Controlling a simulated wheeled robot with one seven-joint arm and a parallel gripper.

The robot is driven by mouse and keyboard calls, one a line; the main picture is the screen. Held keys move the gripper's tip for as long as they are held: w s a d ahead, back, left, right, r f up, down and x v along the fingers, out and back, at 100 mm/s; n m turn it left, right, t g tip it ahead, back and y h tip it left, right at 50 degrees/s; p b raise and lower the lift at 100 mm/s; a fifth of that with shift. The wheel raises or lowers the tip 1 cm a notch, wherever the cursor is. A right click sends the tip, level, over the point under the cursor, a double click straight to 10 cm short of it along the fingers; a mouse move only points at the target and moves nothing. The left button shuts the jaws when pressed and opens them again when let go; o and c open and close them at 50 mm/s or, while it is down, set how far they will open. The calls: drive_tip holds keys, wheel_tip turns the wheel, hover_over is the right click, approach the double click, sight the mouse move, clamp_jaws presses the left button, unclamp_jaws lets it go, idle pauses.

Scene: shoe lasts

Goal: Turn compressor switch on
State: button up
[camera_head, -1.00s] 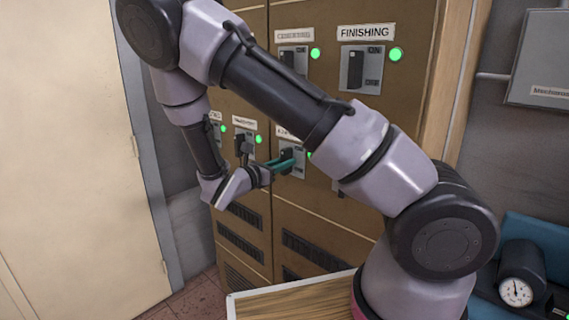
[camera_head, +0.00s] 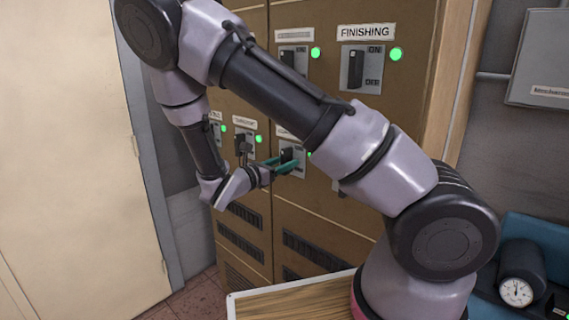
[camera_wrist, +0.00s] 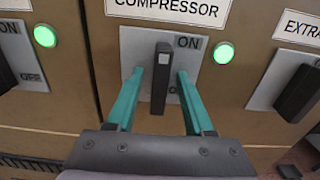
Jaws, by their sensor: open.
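The compressor switch (camera_wrist: 160,85) is a black lever on a grey plate under a COMPRESSOR label (camera_wrist: 170,10). Its lever stands nearly upright, with the top end beside the ON mark. The lower OFF mark is mostly hidden. A green light (camera_wrist: 223,53) glows to its right. My gripper (camera_wrist: 160,72) is open, with one teal finger on each side of the lever. Small gaps show between the fingers and the lever. In the head view my gripper (camera_head: 284,163) is at the switch plate (camera_head: 299,160), partly covering it.
An EXTRA-labelled switch (camera_wrist: 299,92) is to the right, and another switch (camera_wrist: 5,75) is to the left. The FINISHING switch (camera_head: 356,69) is higher on the brown cabinet. A wooden tabletop (camera_head: 290,304) and a gauge (camera_head: 516,291) are in the foreground.

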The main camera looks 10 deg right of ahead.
drive_tip(key=v, duration=1)
drive_tip(key=shift+s+a, duration=0.2)
drive_tip(key=shift+a, duration=0.1)
drive_tip(key=s+d+r+m+g+y, duration=0.3)
drive_tip(key=s+d+m+g+y, duration=0.15)
drive_tip(key=d+m, duration=0.2)
drive_tip(key=s+d+r+m+g+y, duration=0.35)
drive_tip(key=d+m+g, duration=0.25)
drive_tip(key=m, duration=0.2)
drive_tip(key=s+d+r+m+t+y, duration=0.1)
drive_tip(key=s+r+m+t+y, duration=0.2)
drive_tip(key=r+m, duration=0.4)
drive_tip(key=s+r+m+t+y, duration=0.4)
drive_tip(key=r+m+y, duration=0.2)
drive_tip(key=r, duration=0.4)
drive_tip(key=shift+s+d+m+t, duration=0.2)
drive_tip(key=shift+d+m+t, duration=0.15)
drive_tip(key=shift+m, duration=0.5)
drive_tip(key=shift+r, duration=0.1)
